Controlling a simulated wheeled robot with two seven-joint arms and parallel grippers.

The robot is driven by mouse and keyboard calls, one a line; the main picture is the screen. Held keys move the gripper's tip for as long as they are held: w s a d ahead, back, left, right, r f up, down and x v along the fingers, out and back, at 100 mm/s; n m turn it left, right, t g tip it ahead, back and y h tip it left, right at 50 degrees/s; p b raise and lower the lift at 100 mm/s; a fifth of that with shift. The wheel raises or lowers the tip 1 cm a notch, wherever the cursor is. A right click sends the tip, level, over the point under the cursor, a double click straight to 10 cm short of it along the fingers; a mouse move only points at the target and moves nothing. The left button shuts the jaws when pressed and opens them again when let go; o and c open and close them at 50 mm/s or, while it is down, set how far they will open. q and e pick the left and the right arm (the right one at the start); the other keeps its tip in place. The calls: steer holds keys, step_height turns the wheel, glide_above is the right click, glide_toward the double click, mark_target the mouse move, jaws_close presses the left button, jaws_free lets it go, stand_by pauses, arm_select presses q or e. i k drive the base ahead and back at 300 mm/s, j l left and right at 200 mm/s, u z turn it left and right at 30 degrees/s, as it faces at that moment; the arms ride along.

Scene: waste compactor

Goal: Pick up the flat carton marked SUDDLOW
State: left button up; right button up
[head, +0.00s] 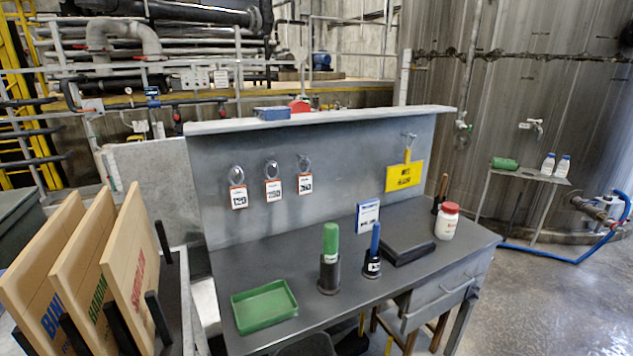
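The flat carton marked SUDDLOW (134,272) stands on edge at the left, tilted, its red lettering partly behind a black upright. It is the rightmost of three tan cartons in a rack with black posts. The middle carton (93,262) has green lettering, and the leftmost carton (38,290) has blue lettering starting "BIN". The lower parts of the cartons are cut off by the picture edge or hidden by posts. Neither of my grippers shows in the head view.
The rack (185,300) stands left of a grey workbench (330,320). On the bench are a green tray (264,306), a green-handled tool (330,245), a blue-handled tool (375,245), a black flat block (408,249) and a white bottle (447,225). Tags hang on the back panel. Floor at right is open.

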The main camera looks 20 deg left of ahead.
mark_target(129, 263)
steer(key=i+l+u, duration=0.15)
steer(key=u, duration=0.35)
steer(key=i+l+u, duration=0.25)
steer(key=u, duration=0.2)
steer(key=i+l+u, duration=0.15)
steer(key=l+u, duration=0.2)
steer(key=u, duration=0.15)
steer(key=l+u, duration=0.35)
steer(key=u, duration=0.15)
steer(key=l+u, duration=0.8)
steer(key=u, duration=0.15)
